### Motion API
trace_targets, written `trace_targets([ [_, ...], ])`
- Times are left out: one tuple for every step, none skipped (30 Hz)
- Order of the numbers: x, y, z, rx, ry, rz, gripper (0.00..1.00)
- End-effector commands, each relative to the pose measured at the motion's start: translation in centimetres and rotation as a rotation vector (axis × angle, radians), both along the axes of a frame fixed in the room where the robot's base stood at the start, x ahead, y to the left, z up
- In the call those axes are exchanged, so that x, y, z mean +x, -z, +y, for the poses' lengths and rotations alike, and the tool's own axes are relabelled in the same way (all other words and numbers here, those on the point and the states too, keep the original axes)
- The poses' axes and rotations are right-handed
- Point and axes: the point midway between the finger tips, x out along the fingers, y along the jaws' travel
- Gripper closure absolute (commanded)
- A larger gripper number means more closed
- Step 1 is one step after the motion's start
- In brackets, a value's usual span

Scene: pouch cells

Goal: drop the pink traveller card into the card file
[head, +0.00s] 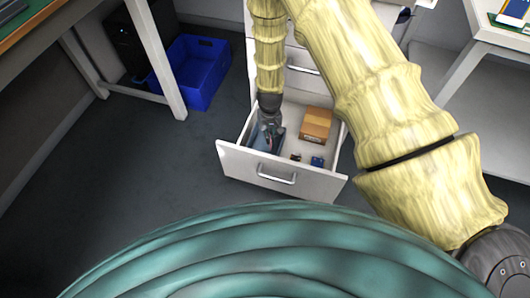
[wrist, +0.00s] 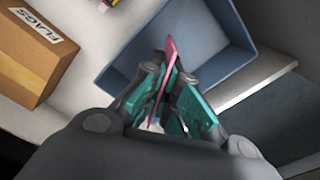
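The pink traveller card (wrist: 169,52) stands edge-on between the teal finger pads of my gripper (wrist: 168,88) in the wrist view, and the gripper looks shut on it. The card file is an open blue-grey box (wrist: 232,68) just beyond the fingertips. The card's far end shows against the inside of the file; its exact height there cannot be told. In the head view my gripper (head: 270,130) points down into the open drawer, over the blue-grey card file (head: 257,143) at the drawer's left side, and hides part of it. The card cannot be made out there.
The white drawer (head: 238,166) is pulled out. A brown box (head: 316,124) labelled FLAGS stands right of the file, and it also shows in the wrist view (wrist: 28,55). Small items, one a blue piece (head: 318,161), lie near the drawer front. A blue crate (head: 200,75) is on the floor.

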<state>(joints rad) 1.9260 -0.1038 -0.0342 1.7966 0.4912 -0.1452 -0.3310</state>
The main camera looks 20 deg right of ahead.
Motion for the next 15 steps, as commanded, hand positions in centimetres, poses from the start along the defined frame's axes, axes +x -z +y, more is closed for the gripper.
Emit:
trace_targets([
  [0.0, 1.0, 0.0, 0.000, 0.000, 0.000, 1.00],
  [0.0, 1.3, 0.0, 0.000, 0.000, 0.000, 1.00],
  [0.0, 1.6, 0.0, 0.000, 0.000, 0.000, 1.00],
  [0.0, 1.8, 0.0, 0.000, 0.000, 0.000, 1.00],
  [0.0, 2.0, 0.0, 0.000, 0.000, 0.000, 1.00],
  [0.0, 2.2, 0.0, 0.000, 0.000, 0.000, 1.00],
  [0.0, 2.3, 0.0, 0.000, 0.000, 0.000, 1.00],
  [0.0, 2.4, 0.0, 0.000, 0.000, 0.000, 1.00],
  [0.0, 2.5, 0.0, 0.000, 0.000, 0.000, 1.00],
  [0.0, 2.5, 0.0, 0.000, 0.000, 0.000, 1.00],
  [0.0, 2.5, 0.0, 0.000, 0.000, 0.000, 1.00],
  [0.0, 2.5, 0.0, 0.000, 0.000, 0.000, 1.00],
  [0.0, 2.5, 0.0, 0.000, 0.000, 0.000, 1.00],
  [0.0, 2.5, 0.0, 0.000, 0.000, 0.000, 1.00],
  [0.0, 2.4, 0.0, 0.000, 0.000, 0.000, 1.00],
])
